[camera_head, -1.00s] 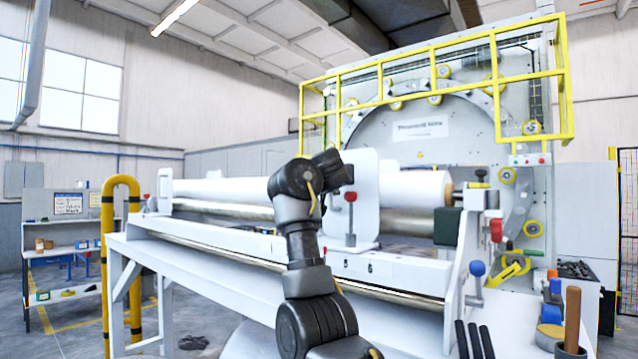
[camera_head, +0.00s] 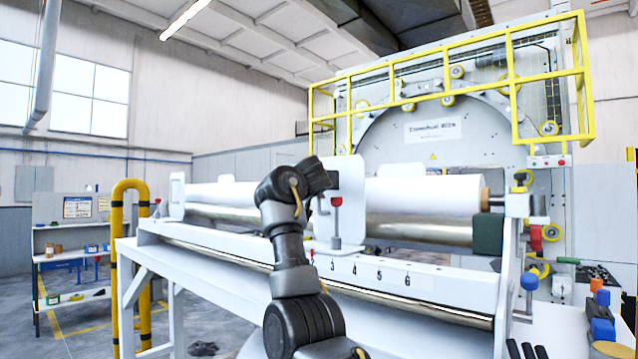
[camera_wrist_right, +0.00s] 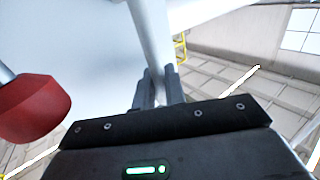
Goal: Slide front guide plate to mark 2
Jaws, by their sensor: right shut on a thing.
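The front guide plate (camera_head: 346,180) is a white upright plate on the rail (camera_head: 440,283) in front of the long white roll. Its foot carries a red-topped clamp lever (camera_head: 336,200). The foot stands just behind marks 2 and 3 (camera_head: 331,266); the exact alignment is unclear. Mark 2 is partly crowded by my arm, and marks to the right, up to 6, show clear. My left gripper is not seen.
The white roll (camera_head: 425,193) lies behind the plate, and another white plate (camera_head: 177,195) stands at the rail's far left. A blue-knobbed lever (camera_head: 529,282) and a dark green block (camera_head: 488,233) are at the right end. The rail right of the plate is clear.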

